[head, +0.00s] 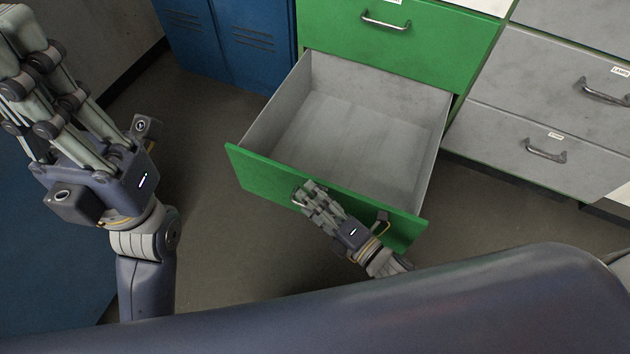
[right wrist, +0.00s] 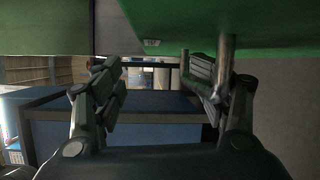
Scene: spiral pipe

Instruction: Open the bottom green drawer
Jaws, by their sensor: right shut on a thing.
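The bottom green drawer (head: 262,167) is pulled well out in the head view, and its grey inside is bare. My right gripper (head: 312,190) is at the outer side of its green front, shut on the metal drawer handle (head: 297,197). The gripper hides the middle of the handle. In the right wrist view the handle (right wrist: 226,75) runs down from the green front (right wrist: 270,25) beside the right finger. My left gripper (head: 42,65) is raised at the left of the head view, away from the drawer. Its fingertips are cut off or overlap, so its opening is unclear.
Another green drawer (head: 420,45) above is shut. Grey drawers (head: 545,90) with handles stand shut to the right. Blue lockers (head: 225,40) stand behind to the left. The floor (head: 195,200) left of the open drawer is clear.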

